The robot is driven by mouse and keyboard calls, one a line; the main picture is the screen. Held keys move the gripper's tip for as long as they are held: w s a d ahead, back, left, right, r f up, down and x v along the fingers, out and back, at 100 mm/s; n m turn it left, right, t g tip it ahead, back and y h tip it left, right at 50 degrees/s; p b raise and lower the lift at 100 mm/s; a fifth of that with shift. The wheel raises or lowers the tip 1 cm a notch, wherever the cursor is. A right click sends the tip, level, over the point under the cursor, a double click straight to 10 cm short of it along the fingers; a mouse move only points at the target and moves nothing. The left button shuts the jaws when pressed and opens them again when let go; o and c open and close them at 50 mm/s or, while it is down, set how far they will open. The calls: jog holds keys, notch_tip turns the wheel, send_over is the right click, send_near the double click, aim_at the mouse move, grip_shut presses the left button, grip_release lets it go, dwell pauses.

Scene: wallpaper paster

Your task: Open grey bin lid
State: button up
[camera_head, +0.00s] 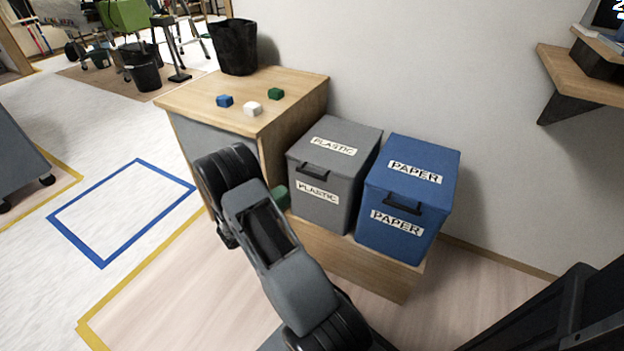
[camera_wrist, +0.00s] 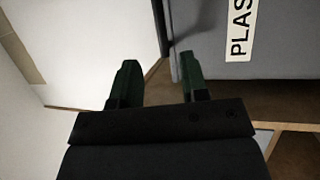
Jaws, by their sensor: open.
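The grey bin (camera_head: 318,206) stands on a low wooden platform with its lid (camera_head: 346,135) closed. Its lid and front carry PLASTIC labels, and a dark handle (camera_head: 313,172) sticks out at the lid's front edge. My gripper shows in the wrist view (camera_wrist: 155,85) with two green fingers apart and nothing between them. In the head view a green fingertip (camera_head: 280,195) shows just left of the bin's front, below handle height; my arm hides the rest. In the wrist view the grey bin's wall (camera_wrist: 290,50) fills the upper right, close to the right finger.
The blue PAPER bin (camera_head: 402,205) stands right beside the grey one, also closed. A wooden cabinet (camera_head: 300,90) behind left bears blue, white and green blocks and a black basket (camera_head: 234,47). A wall shelf (camera_head: 580,75) juts out at right. Floor in front of the platform (camera_head: 390,275) is clear.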

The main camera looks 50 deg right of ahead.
aim_at(312, 175)
jog(key=b+x, duration=0.1)
jog(key=x, duration=1)
jog(key=shift+s+d+r, duration=0.1)
jog(key=shift+d, duration=0.3)
jog(key=shift+c, duration=0.2)
grip_shut()
